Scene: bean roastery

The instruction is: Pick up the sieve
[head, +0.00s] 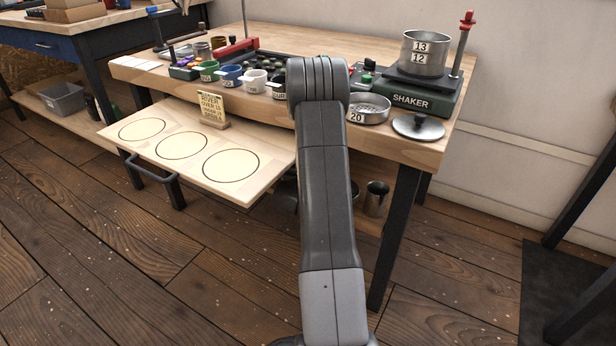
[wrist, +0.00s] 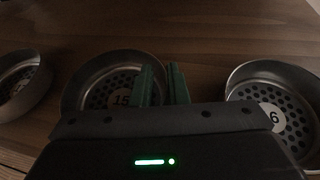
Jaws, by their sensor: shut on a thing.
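My gripper (wrist: 164,85) shows in the wrist view, its two green fingers shut on the right rim of the sieve marked 15 (wrist: 78,78). That sieve is round, metal and has a perforated floor. It sits low on a dim wooden surface, and I cannot tell whether it is lifted. A sieve marked 6 (wrist: 297,75) is at the right, and another sieve (wrist: 40,95) is at the left, its number unreadable. In the head view my arm hides the gripper. A sieve marked 20 (head: 369,117) lies on the bench, and sieves 13 and 12 (head: 424,68) are stacked on the shaker.
The bench (head: 405,150) has a pulled-out board (head: 255,187) with three ringed circles and a small sign (head: 212,107). The shaker (head: 412,98) and a lid (head: 417,127) stand at its right. A metal cup (head: 376,200) stands underneath. The floor in front is clear.

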